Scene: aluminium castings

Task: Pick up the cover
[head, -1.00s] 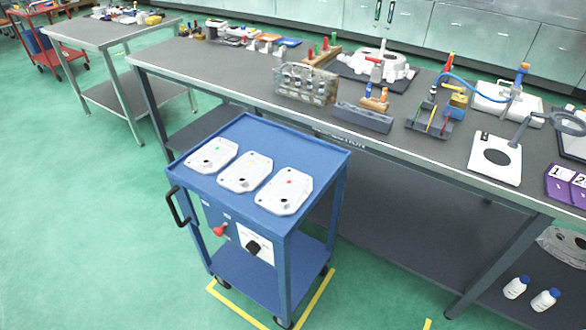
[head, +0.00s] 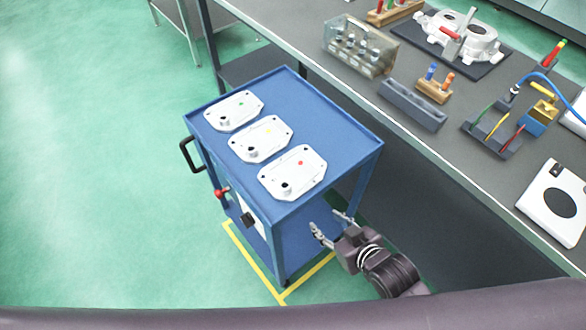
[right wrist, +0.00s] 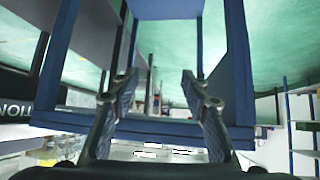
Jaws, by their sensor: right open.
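Three white covers lie in a row on top of the blue cart (head: 335,128). The cover with a green dot (head: 234,109) is farthest, the one with a yellow dot (head: 260,138) is in the middle, and the one with a red dot (head: 293,172) is nearest. Each has a dark knob. My right gripper (head: 329,224) is open and empty, in front of the cart's near right corner and apart from the covers. In the right wrist view its two fingers (right wrist: 160,88) stand apart, with the cart behind them. My left gripper is not in view.
The long grey workbench (head: 300,38) stands right of the cart, holding a clear box (head: 359,46), a grey block (head: 412,104), a casting (head: 462,38) and a white plate (head: 556,203). A black handle (head: 190,155) sticks out at the cart's left. Floor at left is clear.

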